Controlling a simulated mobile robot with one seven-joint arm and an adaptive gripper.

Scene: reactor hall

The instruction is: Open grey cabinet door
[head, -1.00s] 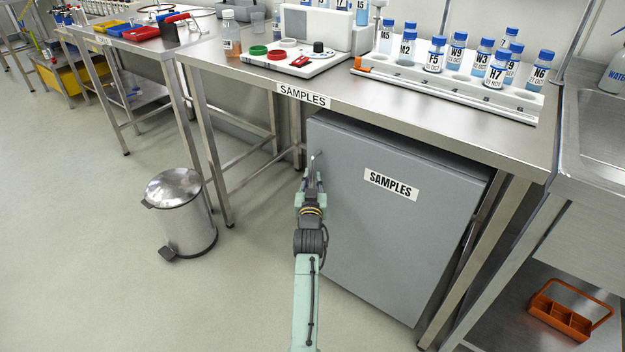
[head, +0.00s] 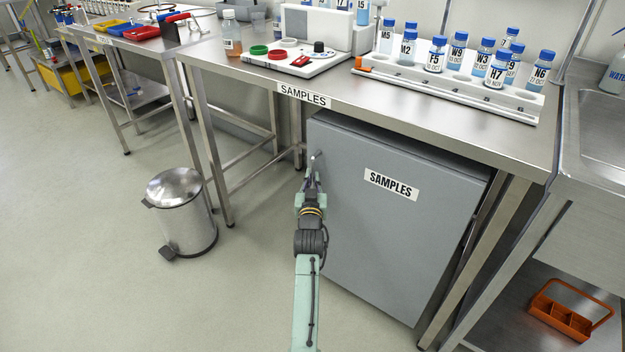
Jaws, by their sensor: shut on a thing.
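The grey cabinet (head: 390,230) stands under the steel bench, and its flat front door carries a white SAMPLES label (head: 391,185). The door looks closed. Its handle (head: 317,157) is at the upper left edge of the door, with only its top showing above my gripper. My gripper (head: 313,176) is at the door's left edge, shut on the handle. The fingers hide the lower part of the handle.
A steel pedal bin (head: 181,212) stands on the floor left of the cabinet. The bench (head: 420,102) overhangs the cabinet, with its legs close on the right. An orange caddy (head: 565,315) sits on a low shelf at right.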

